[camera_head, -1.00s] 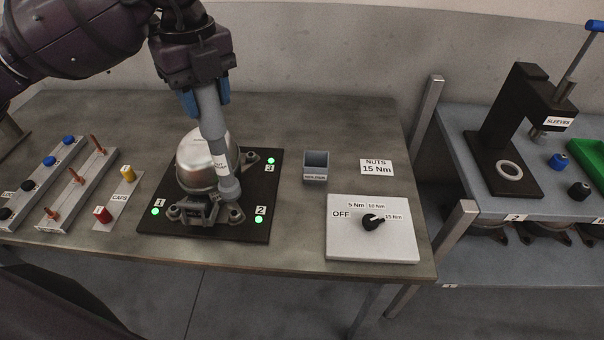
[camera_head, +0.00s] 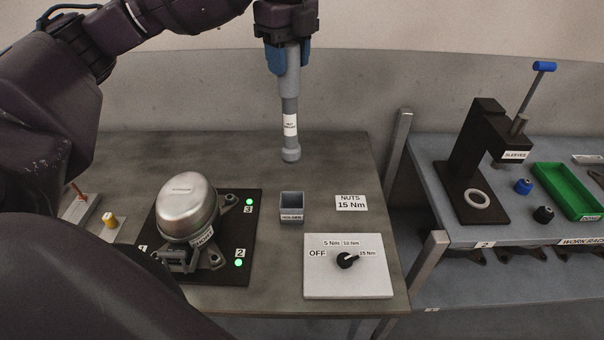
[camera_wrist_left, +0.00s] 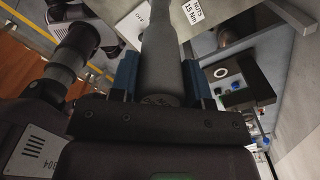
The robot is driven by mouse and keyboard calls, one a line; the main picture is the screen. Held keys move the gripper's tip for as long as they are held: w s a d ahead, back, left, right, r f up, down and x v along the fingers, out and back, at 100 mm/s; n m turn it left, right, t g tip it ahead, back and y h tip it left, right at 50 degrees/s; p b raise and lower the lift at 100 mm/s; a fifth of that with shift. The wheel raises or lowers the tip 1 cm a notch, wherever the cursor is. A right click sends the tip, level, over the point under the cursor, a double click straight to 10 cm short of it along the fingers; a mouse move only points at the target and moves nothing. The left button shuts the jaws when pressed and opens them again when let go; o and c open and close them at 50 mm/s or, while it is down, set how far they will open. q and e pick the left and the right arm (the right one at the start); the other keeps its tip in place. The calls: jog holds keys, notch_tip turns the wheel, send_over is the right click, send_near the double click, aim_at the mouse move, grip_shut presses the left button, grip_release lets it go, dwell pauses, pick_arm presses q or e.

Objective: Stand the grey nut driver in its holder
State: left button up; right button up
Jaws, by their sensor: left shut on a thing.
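The grey nut driver (camera_head: 290,110) hangs upright from my left gripper (camera_head: 290,62), socket end down, above the back of the table. My left gripper's blue fingers are shut on its upper part. In the left wrist view the driver (camera_wrist_left: 160,50) also shows between the blue fingers (camera_wrist_left: 160,75). The holder (camera_head: 291,208) is a small grey open-topped box with a label, standing on the table. It looks empty. In the head view the driver's tip is above the holder in the picture, apart from it. I cannot make out my right gripper.
A silver compressor (camera_head: 187,205) sits on a black plate (camera_head: 245,225) with green lights, left of the holder. A white panel (camera_head: 348,280) with a black knob (camera_head: 345,260) lies in front right. A "NUTS 15 Nm" card (camera_head: 351,203) lies right. A second table holds a black press (camera_head: 475,150).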

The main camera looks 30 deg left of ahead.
aim_at(290, 146)
pick_arm(q)
notch_tip(290, 146, down, 14)
jog(key=shift+f+p, duration=0.1)
jog(key=shift+p, duration=0.2)
jog(key=shift+s+f, duration=0.1)
jog(key=shift+f, duration=0.5)
notch_tip(290, 146, down, 3)
jog(key=shift+f, duration=0.35)
pick_arm(e)
jog(key=shift+w+a+r, duration=0.1)
jog(key=shift+w+r, duration=0.4)
jog(key=shift+r, duration=0.3)
